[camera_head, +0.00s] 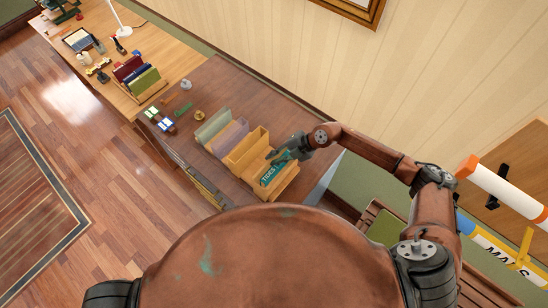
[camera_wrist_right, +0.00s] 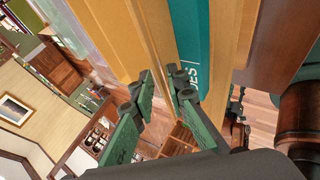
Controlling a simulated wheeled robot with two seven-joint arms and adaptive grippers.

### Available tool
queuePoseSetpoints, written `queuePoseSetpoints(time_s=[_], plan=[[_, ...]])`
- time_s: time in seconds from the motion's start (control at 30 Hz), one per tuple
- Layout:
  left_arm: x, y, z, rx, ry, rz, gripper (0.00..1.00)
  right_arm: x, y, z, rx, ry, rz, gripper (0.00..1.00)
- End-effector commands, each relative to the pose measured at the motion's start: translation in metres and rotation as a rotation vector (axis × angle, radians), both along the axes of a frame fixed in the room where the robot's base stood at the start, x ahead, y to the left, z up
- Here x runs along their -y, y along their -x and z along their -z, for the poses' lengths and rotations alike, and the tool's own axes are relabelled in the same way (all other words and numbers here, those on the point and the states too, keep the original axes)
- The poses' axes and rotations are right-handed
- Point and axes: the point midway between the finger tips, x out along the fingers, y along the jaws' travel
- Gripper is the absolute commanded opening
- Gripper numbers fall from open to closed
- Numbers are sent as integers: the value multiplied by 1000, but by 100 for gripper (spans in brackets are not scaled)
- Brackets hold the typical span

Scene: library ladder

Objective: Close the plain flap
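A row of upright cases stands on the brown desk: a green one (camera_head: 212,125), a lilac one (camera_head: 230,138) and yellow ones (camera_head: 247,148). A teal piece with white lettering (camera_head: 270,176) sits at the near yellow case; it also shows in the right wrist view (camera_wrist_right: 190,35). I cannot tell for sure which part is the plain flap. My right gripper (camera_head: 287,152) is at the near yellow case. In the right wrist view its green fingertips (camera_wrist_right: 164,82) are apart, around the edge of a yellow panel (camera_wrist_right: 148,35). Whether they press on it is unclear. My left gripper is out of view.
Small items, among them a brass object (camera_head: 199,115) and a pale round one (camera_head: 186,84), stand on the desk left of the cases. A book holder (camera_head: 140,80) is on the lighter desk beyond. The wall (camera_head: 270,40) is behind. A white and orange tube (camera_head: 505,188) is at right.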

Motion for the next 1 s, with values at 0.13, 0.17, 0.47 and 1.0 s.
queuePoseSetpoints(time_s=[0.13, 0.17, 0.47, 1.0], plan=[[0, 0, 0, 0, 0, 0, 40, 0, 0, 0, 0, 0, 0, 2], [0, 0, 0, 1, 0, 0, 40, 0, 0, 0, 0, 0, 0, 0], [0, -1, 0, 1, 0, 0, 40, 0, 0, 0, 0, 0, 0, 0], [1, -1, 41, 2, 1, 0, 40, 5, 5, 9, 162, -169, 0, 0]])
